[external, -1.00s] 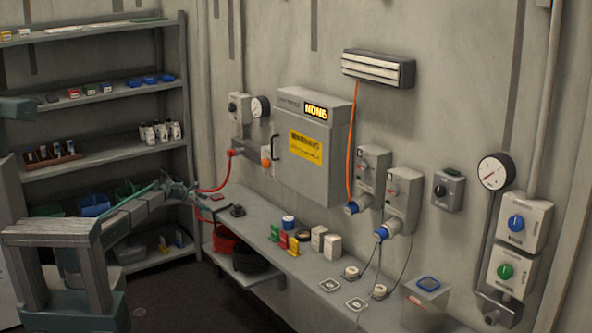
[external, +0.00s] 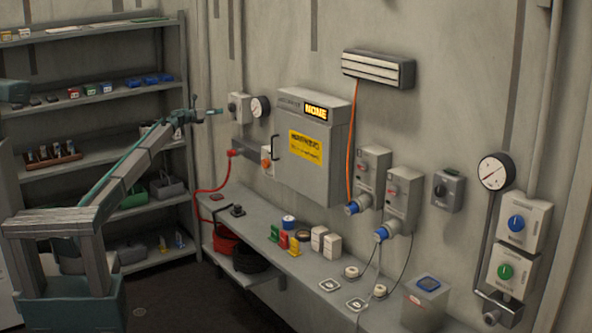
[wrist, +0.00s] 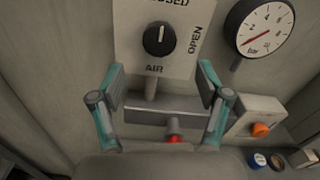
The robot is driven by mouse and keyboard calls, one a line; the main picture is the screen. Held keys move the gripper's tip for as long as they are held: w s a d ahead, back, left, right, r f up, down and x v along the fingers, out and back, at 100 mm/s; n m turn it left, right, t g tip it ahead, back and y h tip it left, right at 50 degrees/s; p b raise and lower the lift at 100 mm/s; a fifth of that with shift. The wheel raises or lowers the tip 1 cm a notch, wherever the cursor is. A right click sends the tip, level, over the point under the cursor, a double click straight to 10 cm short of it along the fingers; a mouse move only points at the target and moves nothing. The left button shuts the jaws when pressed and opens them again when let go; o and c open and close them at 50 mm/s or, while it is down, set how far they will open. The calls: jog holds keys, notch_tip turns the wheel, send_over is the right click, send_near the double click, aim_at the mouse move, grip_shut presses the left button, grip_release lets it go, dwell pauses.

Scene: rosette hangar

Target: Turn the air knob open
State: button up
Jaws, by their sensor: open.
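The air knob (wrist: 158,40) is a round black dial on a pale plate (wrist: 128,42) in the wrist view. Its white mark points up toward the partly cut-off CLOSED label; OPEN is printed at its right and AIR below. In the external view the knob's box (external: 238,104) is on the back wall at left, its front partly hidden by my gripper. My gripper (wrist: 160,82) is open and empty, its fingers spread below the knob and apart from it. In the external view my gripper (external: 214,112) points right, just short of the box.
A pressure gauge (wrist: 266,28) sits right of the plate, its red needle low at left. A grey bar (wrist: 185,108) with a red fitting (wrist: 174,138) runs below. A small box with an orange button (wrist: 261,130) is lower right. The cabinet (external: 315,150) stands farther right.

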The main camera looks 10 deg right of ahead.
aim_at(230, 109)
jog(key=p+x, duration=0.2)
jog(key=x, duration=0.5)
jog(key=shift+w+d+r+p, duration=0.1)
jog(key=shift+p, duration=0.2)
jog(key=shift+w+d, duration=0.25)
jog(key=shift+d, duration=0.25)
jog(key=c, duration=1.2)
jog(key=shift+o, duration=0.2)
